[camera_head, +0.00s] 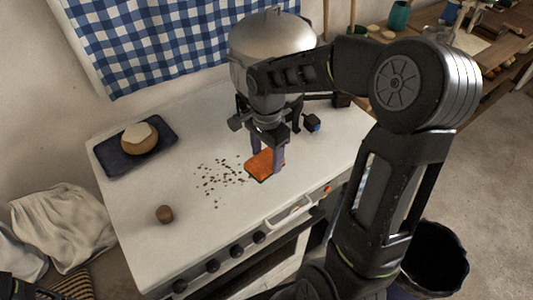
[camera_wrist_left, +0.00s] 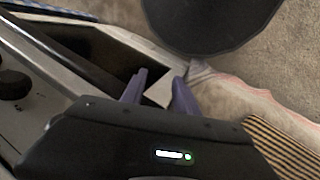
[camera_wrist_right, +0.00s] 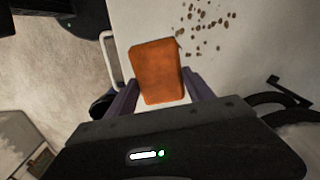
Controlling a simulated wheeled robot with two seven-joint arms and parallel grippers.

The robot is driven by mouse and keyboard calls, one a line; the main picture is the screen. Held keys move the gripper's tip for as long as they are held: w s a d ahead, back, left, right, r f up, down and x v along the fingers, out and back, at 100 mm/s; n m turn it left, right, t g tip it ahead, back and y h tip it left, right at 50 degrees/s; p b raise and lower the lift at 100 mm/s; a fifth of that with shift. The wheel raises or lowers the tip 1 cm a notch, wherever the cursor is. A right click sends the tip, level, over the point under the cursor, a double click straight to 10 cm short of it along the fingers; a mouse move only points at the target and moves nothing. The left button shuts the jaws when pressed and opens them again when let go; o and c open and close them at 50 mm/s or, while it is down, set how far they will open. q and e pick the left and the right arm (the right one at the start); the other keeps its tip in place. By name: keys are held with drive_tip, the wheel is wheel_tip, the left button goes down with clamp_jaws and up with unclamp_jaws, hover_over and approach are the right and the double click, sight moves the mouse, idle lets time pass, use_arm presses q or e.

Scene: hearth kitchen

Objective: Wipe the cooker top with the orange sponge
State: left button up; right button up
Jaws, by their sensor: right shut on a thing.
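The orange sponge (camera_head: 262,167) is at the right part of the white cooker top (camera_head: 190,232), low over it or on it; I cannot tell whether it touches. My right gripper (camera_head: 268,157) is shut on the sponge from above, and the right wrist view shows the sponge (camera_wrist_right: 157,70) between its fingers. Dark brown crumbs (camera_head: 222,176) lie scattered just left of the sponge; they also show in the right wrist view (camera_wrist_right: 203,28). My left gripper (camera_wrist_left: 158,84) has its fingers apart and empty, away from the cooker top, beside the cooker's front.
A dark tray (camera_head: 112,160) with a round, white-topped brown thing (camera_head: 139,138) is at the back left of the cooker top. A black bin (camera_head: 436,262) and cloth sacks (camera_head: 62,225) flank the cooker.

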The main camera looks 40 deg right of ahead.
drive_tip(key=shift+f+b, duration=1.65)
drive_tip(key=shift+f, duration=1.05)
drive_tip(key=shift+f+b, duration=0.9)
drive_tip(key=shift+f, duration=0.1)
drive_tip(key=shift+w, duration=1.7)
drive_tip(key=shift+w, duration=0.1)
drive_tip(key=shift+w+f, duration=0.1)
drive_tip(key=shift+w, duration=1.35)
